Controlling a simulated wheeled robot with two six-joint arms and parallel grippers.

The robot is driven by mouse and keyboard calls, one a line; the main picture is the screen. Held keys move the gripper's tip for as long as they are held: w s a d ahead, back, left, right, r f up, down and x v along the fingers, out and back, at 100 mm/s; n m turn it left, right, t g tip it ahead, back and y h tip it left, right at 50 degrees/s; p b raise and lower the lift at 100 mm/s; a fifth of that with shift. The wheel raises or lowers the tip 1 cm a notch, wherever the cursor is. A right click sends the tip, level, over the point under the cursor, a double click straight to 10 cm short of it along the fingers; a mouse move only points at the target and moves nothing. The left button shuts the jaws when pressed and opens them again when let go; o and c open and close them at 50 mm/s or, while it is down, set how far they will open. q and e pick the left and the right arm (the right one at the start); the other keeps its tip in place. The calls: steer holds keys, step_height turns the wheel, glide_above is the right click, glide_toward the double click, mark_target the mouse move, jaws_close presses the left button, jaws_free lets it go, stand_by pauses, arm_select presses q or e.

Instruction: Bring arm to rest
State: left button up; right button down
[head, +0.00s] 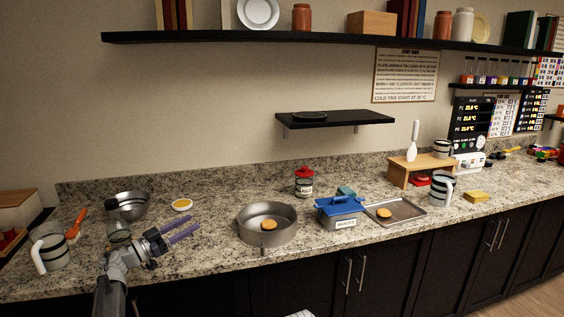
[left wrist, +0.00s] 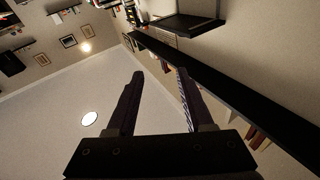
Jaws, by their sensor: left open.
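My left gripper (head: 182,232) is in the head view at the left, over the front part of the granite counter, with its two purple fingers apart and nothing between them. In the left wrist view the open fingers (left wrist: 157,95) point up toward the wall and ceiling, with empty space between them. A grey pot (head: 250,232) with a round tan item (head: 268,225) inside stands to the right of the gripper, apart from it.
A blue-lidded box (head: 340,208) and a tray (head: 408,212) stand right of the pot. A small black shelf (head: 345,119) hangs above the counter.

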arm_select(q)
steer(key=w+a+n+t+y, duration=0.3)
steer(key=a+n+t+y, duration=0.3)
steer(key=n+y, duration=0.85)
steer(key=s+d+f+g+y, duration=0.1)
steer(key=s+f+g+y, duration=0.25)
steer(key=f, duration=0.35)
steer(key=s+d+f+g+y, duration=0.1)
steer(key=s+f+g+y, duration=0.1)
steer(key=s+f+g, duration=0.35)
steer(key=s+d+f+m+g+h, duration=0.25)
steer(key=s+d+f+g, duration=0.25)
steer(key=s+d+f, duration=0.4)
steer(key=s+d+f+m+g+h, duration=0.1)
steer(key=s+d+f+g+h, duration=0.25)
steer(key=s+d, duration=0.55)
steer(key=s+d+f+m+g+y+b, duration=0.2)
steer(key=s+d+f+m+b, duration=0.2)
steer(key=s+d+f+b, duration=0.6)
step_height(320, 180, up, 13)
steer(key=w+a+p, duration=0.1)
steer(key=w+p, duration=0.1)
steer(key=p, duration=1.1)
steer(key=shift+a+r+p, duration=0.15)
steer(key=shift+a+p, duration=0.05)
steer(key=shift+p, duration=0.15)
